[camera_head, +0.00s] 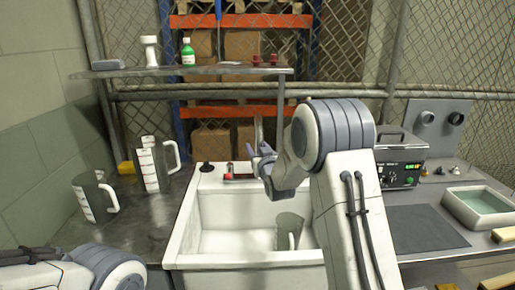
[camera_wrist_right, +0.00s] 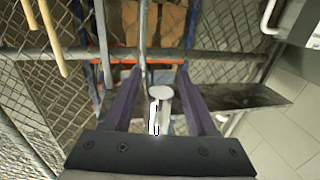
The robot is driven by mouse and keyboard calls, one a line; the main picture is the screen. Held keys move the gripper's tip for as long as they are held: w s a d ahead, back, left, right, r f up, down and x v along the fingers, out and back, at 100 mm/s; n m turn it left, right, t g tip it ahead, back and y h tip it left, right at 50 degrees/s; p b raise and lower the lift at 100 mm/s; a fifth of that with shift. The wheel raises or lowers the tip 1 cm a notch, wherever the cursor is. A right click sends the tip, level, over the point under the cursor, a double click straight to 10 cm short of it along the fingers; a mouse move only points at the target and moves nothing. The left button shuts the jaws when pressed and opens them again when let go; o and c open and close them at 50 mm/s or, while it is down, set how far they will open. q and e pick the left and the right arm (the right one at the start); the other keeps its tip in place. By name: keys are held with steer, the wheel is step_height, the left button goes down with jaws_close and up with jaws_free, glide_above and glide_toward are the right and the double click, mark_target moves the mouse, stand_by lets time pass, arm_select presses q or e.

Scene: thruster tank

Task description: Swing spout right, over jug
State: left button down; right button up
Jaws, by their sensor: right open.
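A bright metal upright (camera_head: 258,131) shows just above my right gripper (camera_head: 264,168) at the back of the sink; it looks like part of the spout. Most of the tap is hidden behind my gripper and arm. In the right wrist view, my right gripper (camera_wrist_right: 160,96) is open, and a pale, shiny round piece (camera_wrist_right: 160,92) that looks like the spout shows between its fingers. I cannot tell whether they touch. A grey jug (camera_head: 289,231) stands in the sink (camera_head: 222,243), toward its right side. My left arm shows at bottom left; its gripper is out of view.
Two measuring jugs (camera_head: 152,166) (camera_head: 97,199) stand on the dark counter left of the sink. A shelf (camera_head: 215,71) with bottles crosses above. Right of my arm are a control box (camera_head: 401,160), a dark mat (camera_head: 426,228) and a shallow tray (camera_head: 480,208).

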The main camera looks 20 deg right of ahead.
jaws_close()
stand_by(1.4)
